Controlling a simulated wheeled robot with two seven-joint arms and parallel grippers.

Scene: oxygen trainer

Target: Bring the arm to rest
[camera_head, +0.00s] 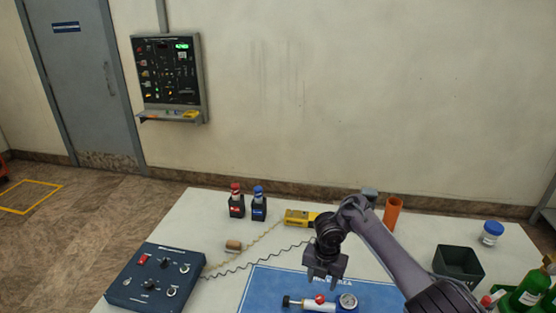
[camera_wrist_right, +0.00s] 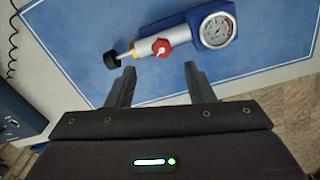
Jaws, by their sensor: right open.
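My right gripper (camera_head: 324,277) hangs over the blue mat (camera_head: 262,287) with its fingers pointing down. In the right wrist view its two fingers (camera_wrist_right: 160,85) are spread with nothing between them. A regulator with a round gauge (camera_head: 347,301), a red knob and a black end lies on the mat just in front of the fingers. It also shows in the right wrist view (camera_wrist_right: 168,45), apart from the fingertips. My right arm comes in from the lower right. My left gripper is not in view.
A blue control box (camera_head: 155,277) stands at the table's left, with cords running from it. Two small bottles (camera_head: 237,204), a yellow meter (camera_head: 299,217), an orange cup (camera_head: 392,213), a dark bin (camera_head: 458,264), a blue-lidded jar (camera_head: 491,233) and green cylinders (camera_head: 532,288) stand around the white table.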

